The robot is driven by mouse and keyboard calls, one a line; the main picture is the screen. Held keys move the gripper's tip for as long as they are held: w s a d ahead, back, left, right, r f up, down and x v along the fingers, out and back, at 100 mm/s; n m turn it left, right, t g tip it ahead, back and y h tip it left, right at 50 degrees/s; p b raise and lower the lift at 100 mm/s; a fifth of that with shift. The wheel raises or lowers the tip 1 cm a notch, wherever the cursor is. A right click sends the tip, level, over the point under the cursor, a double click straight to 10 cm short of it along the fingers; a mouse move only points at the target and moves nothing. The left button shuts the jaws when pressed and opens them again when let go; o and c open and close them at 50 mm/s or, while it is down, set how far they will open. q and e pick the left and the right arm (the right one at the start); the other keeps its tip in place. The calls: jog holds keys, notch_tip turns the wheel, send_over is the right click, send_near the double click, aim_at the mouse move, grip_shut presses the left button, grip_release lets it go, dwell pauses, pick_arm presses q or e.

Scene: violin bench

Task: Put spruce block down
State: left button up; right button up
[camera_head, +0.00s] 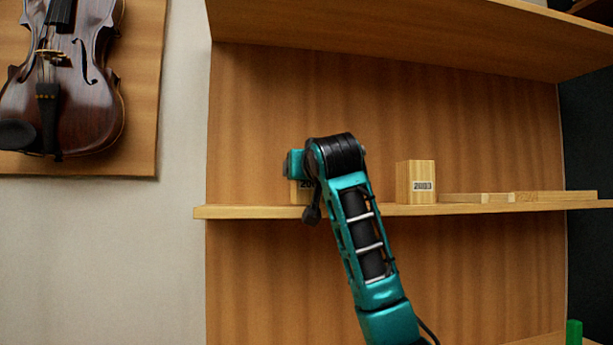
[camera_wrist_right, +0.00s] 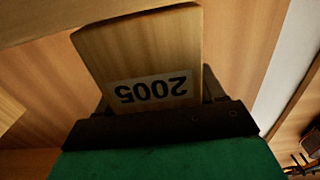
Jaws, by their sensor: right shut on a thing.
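The held spruce block (camera_wrist_right: 140,50) is pale wood with a label that reads 2005, upside down in the right wrist view. My right gripper (camera_wrist_right: 160,122) is shut on it. In the head view a strip of the block (camera_head: 299,193) shows at the level of the middle shelf (camera_head: 260,212), near its left end. The rest is hidden behind my teal right wrist. The block's far end meets the pale board in the right wrist view, but I cannot tell whether it bears on it. My left gripper is not in view.
Another upright block (camera_head: 415,183), labelled 2003, stands on the shelf to the right. Flat wooden pieces (camera_head: 540,197) lie farther right. An upper shelf (camera_head: 400,35) runs overhead. A violin (camera_head: 65,80) hangs on a board at left. Shelf room shows between my wrist and block 2003.

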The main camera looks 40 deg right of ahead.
jog(key=o, duration=1.2)
jog(key=shift+f, duration=0.2)
jog(key=shift+o, duration=0.2)
jog(key=shift+r, duration=0.2)
jog(key=v, duration=1.2)
jog(key=shift+b, duration=0.35)
jog(key=shift+s, duration=0.1)
